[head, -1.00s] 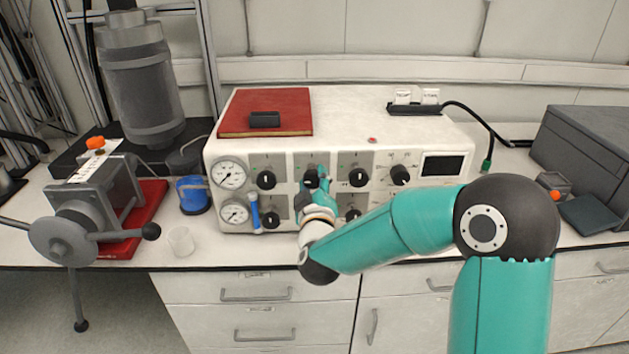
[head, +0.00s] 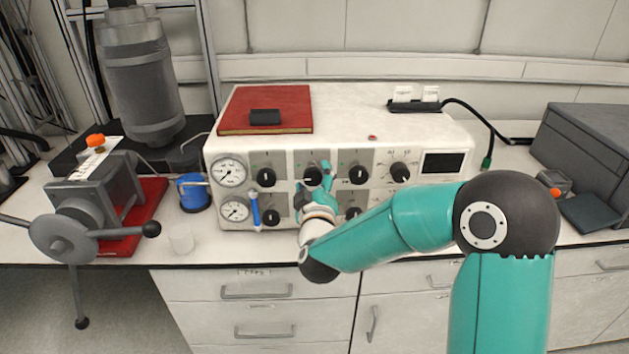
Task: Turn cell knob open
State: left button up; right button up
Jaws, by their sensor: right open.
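The white control box (head: 345,110) stands on the bench with two rows of black knobs on its front. My right gripper (head: 316,180) is in front of the second knob of the upper row (head: 312,175), with its teal fingers spread open. The fingertips lie at the left and right of that knob's lower part; I cannot tell whether they touch it. Other upper knobs are at the left (head: 266,177) and right (head: 358,175). The right hand hides part of the lower row. The knob labels are too small to read. My left gripper is not in view.
A red book (head: 240,117) lies on top. A grey reactor with a crank (head: 67,238) is further left.

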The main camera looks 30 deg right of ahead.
jog(key=v, duration=0.7)
jog(key=shift+s+a+f, duration=0.1)
jog(key=shift+s, duration=0.05)
jog(key=s+a+f+n+g+y, duration=0.1)
jog(key=a+f+g+y, duration=0.1)
jog(key=f, duration=0.8)
jog(key=s+a+f+g+y, duration=0.1)
jog(key=a+f+g+y, duration=0.15)
jog(key=f, duration=0.75)
jog(key=s+a+f+n+g+y, duration=0.1)
jog(key=s+a+f+y, duration=0.15)
jog(key=f, duration=0.75)
jog(key=s+a+f+m+g+y, duration=0.3)
jog(key=s+a+f+g, duration=0.1)
jog(key=s, duration=0.4)
jog(key=s+a+f+m+g+y, duration=0.3)
jog(key=s+a+f+m+g, duration=0.1)
jog(key=s+a+f, duration=0.3)
jog(key=shift+s+a+g+y, duration=0.3)
jog(key=shift+s+a+g, duration=0.25)
jog(key=shift+s+a, duration=0.25)
